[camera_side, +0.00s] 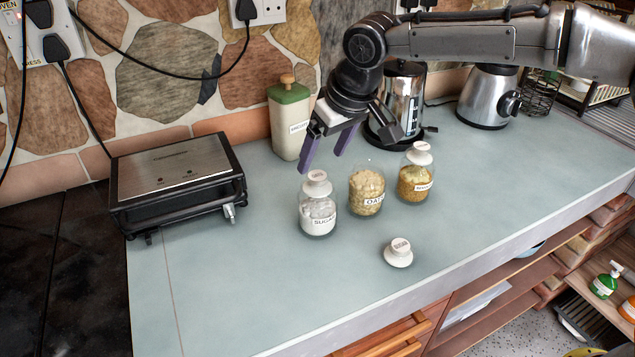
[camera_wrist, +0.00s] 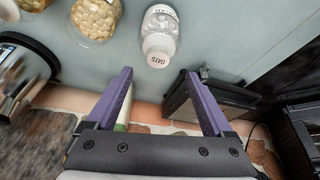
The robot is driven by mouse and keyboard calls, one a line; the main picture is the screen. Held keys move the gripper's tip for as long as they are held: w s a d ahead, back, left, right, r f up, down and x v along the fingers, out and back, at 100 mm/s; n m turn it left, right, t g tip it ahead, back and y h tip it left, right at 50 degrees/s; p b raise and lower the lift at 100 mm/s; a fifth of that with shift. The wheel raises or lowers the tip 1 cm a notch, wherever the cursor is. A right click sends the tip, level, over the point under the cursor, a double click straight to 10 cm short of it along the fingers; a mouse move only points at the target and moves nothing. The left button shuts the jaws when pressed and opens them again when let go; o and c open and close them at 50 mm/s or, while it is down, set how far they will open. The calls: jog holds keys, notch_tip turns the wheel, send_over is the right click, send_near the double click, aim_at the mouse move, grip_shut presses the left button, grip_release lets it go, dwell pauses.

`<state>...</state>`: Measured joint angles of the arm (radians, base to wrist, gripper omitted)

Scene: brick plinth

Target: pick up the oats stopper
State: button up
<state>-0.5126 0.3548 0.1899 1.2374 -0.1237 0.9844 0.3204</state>
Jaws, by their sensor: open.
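A white stopper whose top reads OATS in the wrist view (camera_wrist: 158,55) sits in the neck of the glass sugar jar (camera_side: 319,218). In the side view this oats stopper (camera_side: 317,180) is at the jar's top, its print too small to read. The oats jar (camera_side: 367,194) stands to the right without a stopper; it also shows in the wrist view (camera_wrist: 95,18). My gripper (camera_side: 322,159) has purple fingers, open and empty, just above and behind the oats stopper. In the wrist view the stopper lies just beyond the gap between the fingertips (camera_wrist: 157,72).
A loose white stopper (camera_side: 398,253) lies on the counter in front. A third stoppered jar (camera_side: 414,182) stands right of the oats jar. A green-lidded canister (camera_side: 289,125) is behind my gripper, a grill (camera_side: 178,180) to the left, a kettle (camera_side: 398,105) behind. The front counter is mostly clear.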

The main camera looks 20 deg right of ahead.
aim_at(317, 175)
jog(key=shift+d+x, duration=0.1)
jog(key=shift+x, duration=1.25)
jog(key=shift+d+x, duration=0.15)
jog(key=shift+x, duration=1.25)
grip_shut()
